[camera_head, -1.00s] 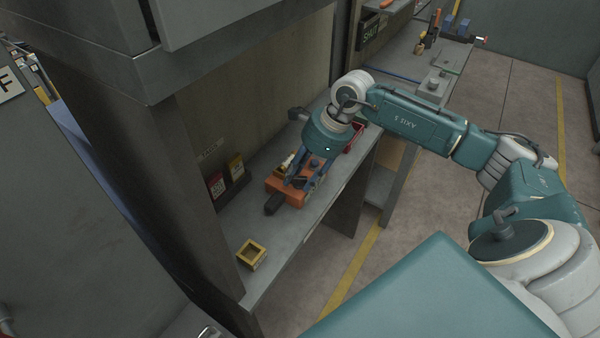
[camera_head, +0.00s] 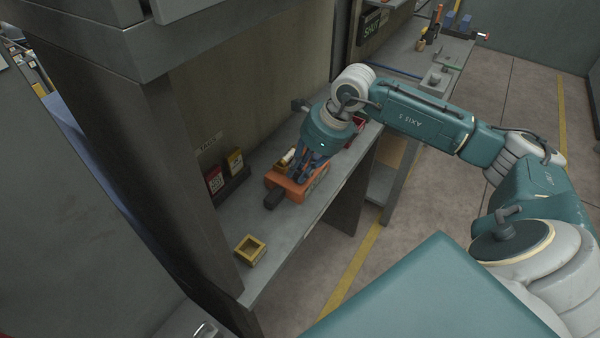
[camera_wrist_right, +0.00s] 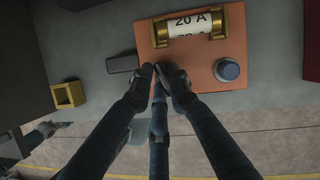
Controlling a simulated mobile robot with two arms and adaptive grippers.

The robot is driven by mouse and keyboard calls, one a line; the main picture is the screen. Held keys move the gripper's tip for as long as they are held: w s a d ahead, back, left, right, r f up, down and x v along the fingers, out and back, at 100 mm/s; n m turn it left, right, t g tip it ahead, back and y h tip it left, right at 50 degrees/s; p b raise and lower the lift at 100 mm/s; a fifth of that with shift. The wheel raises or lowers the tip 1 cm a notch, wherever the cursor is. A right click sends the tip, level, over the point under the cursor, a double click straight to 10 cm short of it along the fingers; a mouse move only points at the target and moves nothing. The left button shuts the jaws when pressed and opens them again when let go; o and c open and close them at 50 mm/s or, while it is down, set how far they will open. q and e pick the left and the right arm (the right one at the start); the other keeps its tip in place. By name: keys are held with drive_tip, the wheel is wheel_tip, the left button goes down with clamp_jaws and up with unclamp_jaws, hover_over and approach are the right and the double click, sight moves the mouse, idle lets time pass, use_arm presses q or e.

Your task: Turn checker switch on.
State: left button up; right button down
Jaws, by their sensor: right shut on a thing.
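The orange checker (camera_head: 284,184) lies on the grey bench; it also shows in the right wrist view (camera_wrist_right: 200,66). A fuse marked 20 A (camera_wrist_right: 191,22) sits between brass clips on it, and a round blue button (camera_wrist_right: 227,69) is at its right. A black block (camera_wrist_right: 123,63) is at its left end. My right gripper (camera_wrist_right: 162,70) points down at the checker's near left edge, its fingertips close together on a small part there. The fingertips hide that part, seemingly the checker switch, so its position cannot be told. My left gripper is out of view.
A yellow square holder (camera_head: 250,251) stands on the bench near its front end. A dark rack with a red box (camera_head: 214,180) and a yellow box (camera_head: 235,162) is by the back panel. A red tray (camera_head: 356,131) is beyond the checker. Bench between holder and checker is clear.

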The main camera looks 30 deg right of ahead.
drive_tip(key=m+h+b, duration=0.1)
drive_tip(key=m+b, duration=0.1)
drive_tip(key=m+t+b, duration=0.1)
drive_tip(key=m+b, duration=0.1)
drive_tip(key=m, duration=0.1)
drive_tip(key=shift+w+a+f+h+b, duration=0.2)
drive_tip(key=shift+h+b, duration=0.1)
drive_tip(key=shift+h, duration=0.1)
drive_tip(key=shift+r+m+h+b, duration=0.1)
drive_tip(key=shift+m+h+b, duration=0.35)
drive_tip(key=shift+m, duration=0.6)
drive_tip(key=shift+r+m+h+b, duration=0.1)
drive_tip(key=shift+m+h+b, duration=0.15)
drive_tip(key=shift+m+b, duration=0.6)
drive_tip(key=shift+m, duration=0.5)
drive_tip(key=c, duration=1.6)
unclamp_jaws()
drive_tip(key=shift+c, duration=0.2)
drive_tip(key=v, duration=1.2)
drive_tip(key=shift+a, duration=0.15)
